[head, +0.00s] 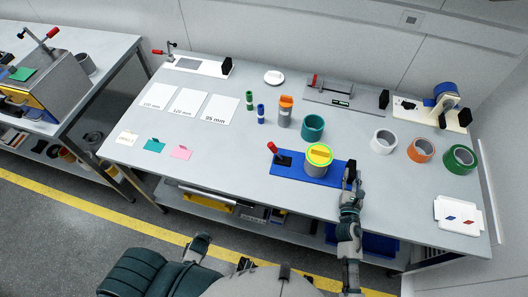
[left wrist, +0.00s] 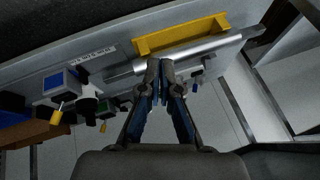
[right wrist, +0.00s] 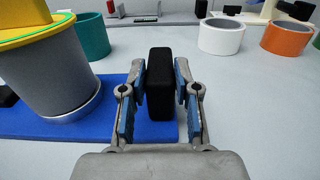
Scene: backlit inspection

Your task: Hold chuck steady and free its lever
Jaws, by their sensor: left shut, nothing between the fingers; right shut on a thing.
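The chuck's blue base (head: 300,172) lies on the table at front centre. Its red-knobbed lever (head: 273,148) stands at the left end, tilted. A grey cylinder with a yellow and green top (head: 319,155) stands upright on the base; it also shows at the left of the right wrist view (right wrist: 50,70). A black upright block (right wrist: 159,84) is at the base's right end. My right gripper (head: 350,178) is shut on this block, one finger on each side. My left gripper (left wrist: 161,72) is shut and empty, away from the chuck, with under-table items beyond it.
A teal ring (head: 313,127) stands just behind the chuck. White (head: 383,142), orange (head: 420,150) and green (head: 460,159) rings stand to the right. Pink (head: 181,152) and teal (head: 154,145) cards lie left. The tabletop between cards and chuck is clear.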

